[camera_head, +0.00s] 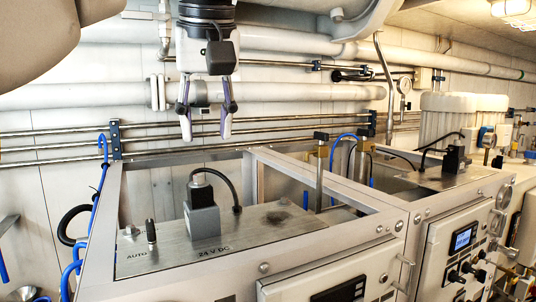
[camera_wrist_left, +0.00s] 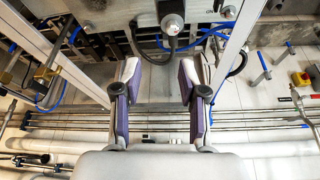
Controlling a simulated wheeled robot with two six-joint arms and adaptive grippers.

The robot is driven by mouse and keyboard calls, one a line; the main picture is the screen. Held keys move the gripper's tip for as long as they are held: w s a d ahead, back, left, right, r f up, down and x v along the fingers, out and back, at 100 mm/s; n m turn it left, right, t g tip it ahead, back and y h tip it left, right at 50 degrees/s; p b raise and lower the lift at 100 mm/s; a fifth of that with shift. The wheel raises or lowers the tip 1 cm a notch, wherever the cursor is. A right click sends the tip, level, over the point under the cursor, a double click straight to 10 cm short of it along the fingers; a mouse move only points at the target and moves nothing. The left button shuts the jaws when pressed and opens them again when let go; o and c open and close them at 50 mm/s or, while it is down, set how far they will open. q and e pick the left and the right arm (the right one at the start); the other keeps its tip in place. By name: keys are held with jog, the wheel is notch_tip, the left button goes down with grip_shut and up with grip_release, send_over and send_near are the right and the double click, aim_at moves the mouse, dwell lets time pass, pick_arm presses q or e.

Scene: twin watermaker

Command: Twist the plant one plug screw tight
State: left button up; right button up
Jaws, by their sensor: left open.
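The plug of plant one (camera_head: 203,218) is a grey block standing on the left unit's metal top plate, beside the "24 V DC" label. A black cable loops from its upper part to the plate on its right. Its screw cannot be made out clearly. The plug also shows at the top of the left wrist view (camera_wrist_left: 172,24). My left gripper (camera_head: 206,128) hangs above and behind the plug, fingers pointing down, open and empty, clear of it. In the left wrist view its two purple-padded fingers (camera_wrist_left: 158,78) are apart with nothing between them. My right gripper is not seen.
A toggle switch (camera_head: 151,232) marked AUTO stands left of the plug. The metal frame (camera_head: 262,150) surrounds an opening behind the plate. A second unit with a similar black plug (camera_head: 453,160) stands right. Pipes (camera_head: 290,92) run along the back wall.

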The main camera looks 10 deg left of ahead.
aim_at(198, 175)
pick_arm(q)
jog(key=shift+w+f, duration=0.25)
jog(key=shift+f, duration=0.1)
jog(key=s+a+f+b, duration=0.1)
jog(key=s+f, duration=0.2)
jog(key=s, duration=0.2)
jog(key=w+f, duration=0.1)
jog(key=w, duration=0.1)
jog(key=w+f, duration=0.1)
jog(key=w, duration=0.1)
jog(key=shift+w+a+f, duration=0.1)
jog(key=shift+f, duration=0.2)
jog(key=shift+w+f, duration=0.1)
jog(key=shift+w, duration=0.25)
jog(key=shift+s, duration=0.2)
jog(key=shift+s+r, duration=0.4)
jog(key=shift+s, duration=0.4)
grip_shut()
jog(key=shift+w+f, duration=0.15)
jog(key=shift+w, duration=0.1)
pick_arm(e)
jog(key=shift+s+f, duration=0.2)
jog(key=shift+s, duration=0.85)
